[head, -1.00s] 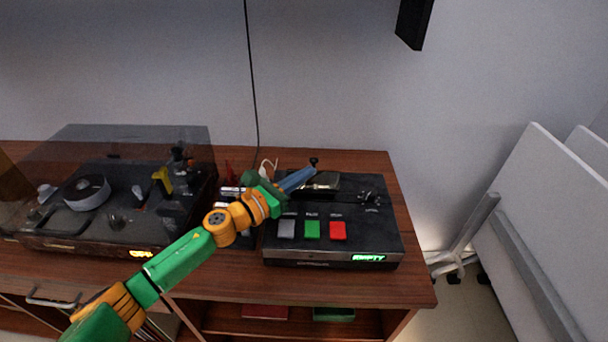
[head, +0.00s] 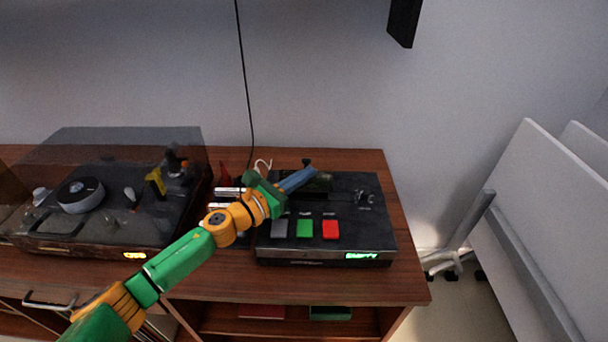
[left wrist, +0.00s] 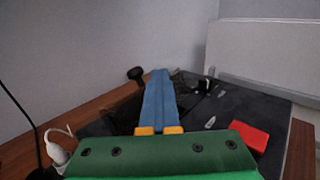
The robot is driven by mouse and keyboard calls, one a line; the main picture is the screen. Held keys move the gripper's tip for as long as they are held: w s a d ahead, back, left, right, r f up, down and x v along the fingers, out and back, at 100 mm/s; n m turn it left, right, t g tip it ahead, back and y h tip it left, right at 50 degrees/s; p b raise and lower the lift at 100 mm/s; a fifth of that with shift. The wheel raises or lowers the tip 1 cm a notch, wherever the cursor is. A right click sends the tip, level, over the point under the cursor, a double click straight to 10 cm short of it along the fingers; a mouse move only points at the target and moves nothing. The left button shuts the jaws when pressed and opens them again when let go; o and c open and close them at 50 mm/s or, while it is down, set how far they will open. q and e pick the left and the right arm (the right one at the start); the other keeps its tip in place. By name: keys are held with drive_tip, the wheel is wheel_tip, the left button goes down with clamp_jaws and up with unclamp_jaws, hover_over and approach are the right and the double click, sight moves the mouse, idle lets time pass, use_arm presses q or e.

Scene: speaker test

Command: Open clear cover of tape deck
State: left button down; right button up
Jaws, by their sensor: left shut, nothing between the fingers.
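The black tape deck (head: 378,215) stands on the wooden cabinet in the head view, with a lit display on its front. It has a grey button (head: 280,229), a green button (head: 304,229) and a red button (head: 330,230); the red one also shows in the left wrist view (left wrist: 249,137). My left gripper (head: 313,172) is shut and empty, its blue fingers over the deck's back part, at the clear cover (head: 322,186). The fingers hide part of the cover; I cannot tell its exact angle or contact. A black knob (left wrist: 136,73) stands just left of the fingertips. My right gripper is out of view.
A turntable (head: 85,243) under a dark clear lid stands on the cabinet (head: 405,280) at left. A white cable (left wrist: 57,150) lies beside the deck. The wall is behind; white panels (head: 545,220) stand at right, beyond the cabinet's edge.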

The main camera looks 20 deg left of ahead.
use_arm(q)
drive_tip(key=shift+f, duration=0.3)
drive_tip(key=c, duration=0.7)
unclamp_jaws()
drive_tip(key=shift+d, duration=0.4)
drive_tip(key=shift+c, duration=0.2)
drive_tip(key=shift+o, duration=0.3)
drive_tip(key=shift+w+d, duration=0.1)
drive_tip(key=shift+d, duration=0.05)
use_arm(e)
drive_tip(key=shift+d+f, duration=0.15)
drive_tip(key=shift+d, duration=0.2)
use_arm(q)
drive_tip(key=shift+s+a+r+p, duration=0.4)
drive_tip(key=shift+a+r+p, duration=0.1)
drive_tip(key=shift+a, duration=0.15)
drive_tip(key=s+a+r, duration=0.2)
drive_tip(key=a, duration=0.1)
drive_tip(key=shift+s+p, duration=0.4)
drive_tip(key=shift+s+a+r, duration=0.45)
drive_tip(key=shift+s+r, duration=0.05)
drive_tip(key=shift+s, duration=0.15)
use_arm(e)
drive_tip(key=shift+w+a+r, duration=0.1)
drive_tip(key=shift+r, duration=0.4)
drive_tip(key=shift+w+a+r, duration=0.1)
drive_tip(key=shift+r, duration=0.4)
